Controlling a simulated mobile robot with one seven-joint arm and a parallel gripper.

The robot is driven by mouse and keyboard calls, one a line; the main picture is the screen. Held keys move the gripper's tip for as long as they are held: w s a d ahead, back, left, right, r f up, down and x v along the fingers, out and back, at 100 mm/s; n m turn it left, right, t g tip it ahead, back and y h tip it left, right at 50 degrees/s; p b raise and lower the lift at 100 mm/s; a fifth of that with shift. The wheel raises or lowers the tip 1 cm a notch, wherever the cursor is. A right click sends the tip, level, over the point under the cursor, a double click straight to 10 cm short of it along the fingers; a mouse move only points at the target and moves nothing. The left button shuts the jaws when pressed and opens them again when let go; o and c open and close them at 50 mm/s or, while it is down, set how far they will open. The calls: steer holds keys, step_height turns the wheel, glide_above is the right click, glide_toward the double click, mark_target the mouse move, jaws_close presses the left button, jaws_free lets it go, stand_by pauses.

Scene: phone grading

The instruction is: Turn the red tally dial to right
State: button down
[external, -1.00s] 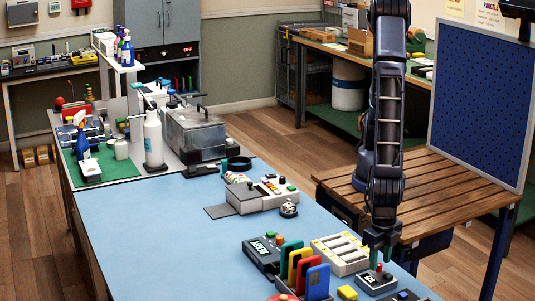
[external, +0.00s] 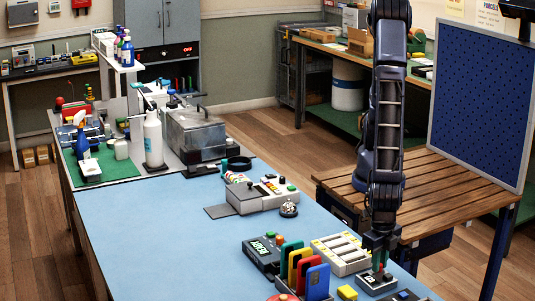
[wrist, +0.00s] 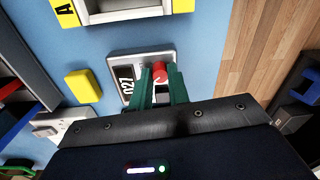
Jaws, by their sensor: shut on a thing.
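The tally counter (external: 372,286) is a small grey box with a black number display, lying on the blue table top near its right edge. In the wrist view the counter (wrist: 126,66) shows its display and a red dial (wrist: 159,73) beside it. My gripper (external: 379,262) points down onto the counter. In the wrist view its two green fingers (wrist: 161,82) are closed around the red dial, one on each side. The lower part of the dial is hidden between the fingers.
A yellow block (external: 347,293) lies just left of the counter. A pale tray with yellow-marked slots (external: 341,254) stands behind it, and several coloured phones (external: 303,267) stand upright further left. The middle of the blue table (external: 160,225) is clear.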

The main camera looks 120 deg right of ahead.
steer(key=m, duration=0.6)
steer(key=shift+m, duration=0.3)
steer(key=m, duration=0.5)
steer(key=shift+m, duration=0.3)
steer(key=shift+y, duration=0.3)
steer(key=shift+w, duration=0.1)
steer(key=c, duration=1.3)
jaws_free()
steer(key=shift+c, duration=0.2)
step_height(320, 180, up, 11)
steer(key=shift+d, duration=0.25)
steer(key=shift+w, duration=0.15)
